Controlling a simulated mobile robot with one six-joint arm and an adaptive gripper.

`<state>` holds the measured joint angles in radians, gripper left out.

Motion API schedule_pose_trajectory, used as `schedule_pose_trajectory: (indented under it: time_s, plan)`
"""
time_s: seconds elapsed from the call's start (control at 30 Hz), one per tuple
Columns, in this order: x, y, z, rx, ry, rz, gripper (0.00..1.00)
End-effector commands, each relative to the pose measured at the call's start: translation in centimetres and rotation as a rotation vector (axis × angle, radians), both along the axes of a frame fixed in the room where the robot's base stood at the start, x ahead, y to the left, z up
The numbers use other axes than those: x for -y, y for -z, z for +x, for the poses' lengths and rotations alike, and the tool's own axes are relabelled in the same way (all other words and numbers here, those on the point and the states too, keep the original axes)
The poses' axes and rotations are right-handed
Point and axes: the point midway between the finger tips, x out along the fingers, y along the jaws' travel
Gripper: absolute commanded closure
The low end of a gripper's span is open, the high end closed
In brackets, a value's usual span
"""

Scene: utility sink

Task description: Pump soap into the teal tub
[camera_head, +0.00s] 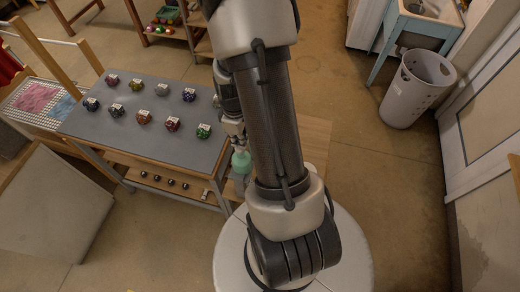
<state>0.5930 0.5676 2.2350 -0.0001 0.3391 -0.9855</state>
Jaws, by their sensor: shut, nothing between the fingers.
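My gripper (238,146) is shut and empty. It points down beside the right edge of the grey-topped table, partly hidden by my own arm. Just under its fingertips is a small pale teal-green object (241,163). I cannot tell whether this is the teal tub or part of a soap bottle, nor whether the fingertips touch it. A greyish shape below it is mostly hidden by my arm. I can make out no soap pump clearly.
The grey-topped table (150,95) at left holds several small dark and coloured lumps with pale labels. A sink (432,12) on a teal frame stands at the upper right, beside a pale perforated basket (417,90). The floor between is clear.

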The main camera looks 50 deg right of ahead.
Motion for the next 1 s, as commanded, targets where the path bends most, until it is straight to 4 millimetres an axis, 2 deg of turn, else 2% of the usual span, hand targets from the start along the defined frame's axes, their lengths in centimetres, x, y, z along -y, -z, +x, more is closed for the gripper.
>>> schedule_pose_trajectory:
  time_s: [0.7,1.0]
  plan:
    - [0.0,2.7,0.0,0.000,0.000,0.001,1.00]
    - [0.0,2.5,0.0,-0.001,0.000,0.001,1.00]
